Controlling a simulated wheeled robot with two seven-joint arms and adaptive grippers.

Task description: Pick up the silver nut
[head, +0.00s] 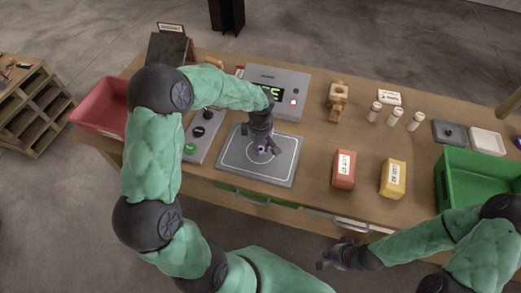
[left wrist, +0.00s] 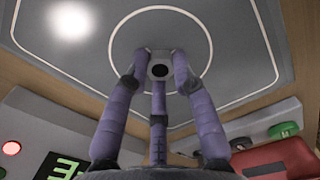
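The silver nut (left wrist: 160,68) is a small grey piece with a dark hole, seen between my fingertips in the left wrist view. In the head view it shows in part as a small shiny spot (head: 262,150). My left gripper (head: 262,147) points down over the grey plate (head: 232,166). In the left wrist view its three purple-grey fingers (left wrist: 160,62) close around the nut with no clear gap. Whether the nut touches the plate is unclear. My right gripper (head: 332,258) is empty, fingers spread, off the table's front edge.
A display unit (head: 283,78) stands behind the plate, a button panel (head: 200,140) and red bin (head: 100,108) to its left. Red (head: 344,170) and yellow (head: 392,179) blocks, white bottles (head: 395,117) and a green crate (head: 445,189) are to the right.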

